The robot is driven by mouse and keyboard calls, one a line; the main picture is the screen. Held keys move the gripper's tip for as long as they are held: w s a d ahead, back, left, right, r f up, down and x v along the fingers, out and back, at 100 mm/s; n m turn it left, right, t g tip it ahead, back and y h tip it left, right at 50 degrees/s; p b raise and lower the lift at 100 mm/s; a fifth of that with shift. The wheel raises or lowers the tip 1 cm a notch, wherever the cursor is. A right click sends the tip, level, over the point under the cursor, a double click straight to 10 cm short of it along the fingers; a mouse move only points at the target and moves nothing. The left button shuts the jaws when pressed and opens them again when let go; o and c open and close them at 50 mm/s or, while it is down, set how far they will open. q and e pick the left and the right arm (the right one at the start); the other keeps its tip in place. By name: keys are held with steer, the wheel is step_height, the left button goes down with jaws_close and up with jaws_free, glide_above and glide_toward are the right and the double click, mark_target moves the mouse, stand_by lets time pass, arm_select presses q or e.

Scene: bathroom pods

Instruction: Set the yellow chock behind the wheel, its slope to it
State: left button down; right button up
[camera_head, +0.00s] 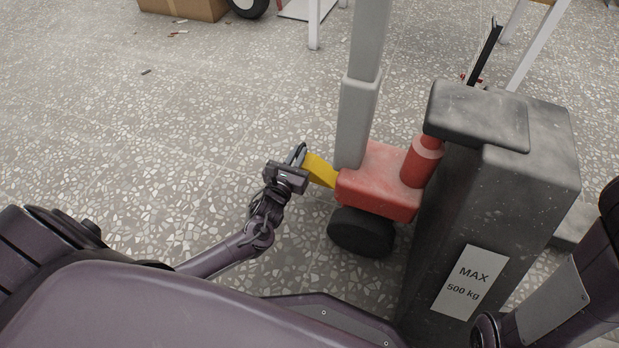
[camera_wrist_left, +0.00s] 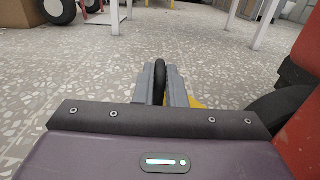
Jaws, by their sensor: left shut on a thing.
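The yellow chock (camera_head: 320,171) is beside the red machine base, left of and above the black wheel (camera_head: 361,233) in the head view. My left gripper (camera_head: 296,165) is shut on the chock, at a black loop on its left end. In the left wrist view the dark loop (camera_wrist_left: 159,82) stands between the fingers, and a bit of yellow chock (camera_wrist_left: 195,103) shows behind the right finger. The wheel also shows there at the right (camera_wrist_left: 278,108). The chock's slope and its height over the floor are hard to tell. My right gripper is out of view.
The red base (camera_head: 380,185) carries a grey post (camera_head: 357,120) and a red cylinder (camera_head: 421,160). A dark grey block marked "MAX 500 kg" (camera_head: 500,190) stands to its right. A cardboard box (camera_head: 185,8) is far off.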

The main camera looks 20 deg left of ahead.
arm_select(q)
step_height(320, 180, down, 5)
steer(key=b, duration=0.3)
step_height(320, 180, down, 3)
steer(key=b, duration=0.2)
steer(key=shift+f+b, duration=0.1)
steer(key=shift+b, duration=0.3)
steer(key=shift+f, duration=0.1)
steer(key=c, duration=1.5)
jaws_free()
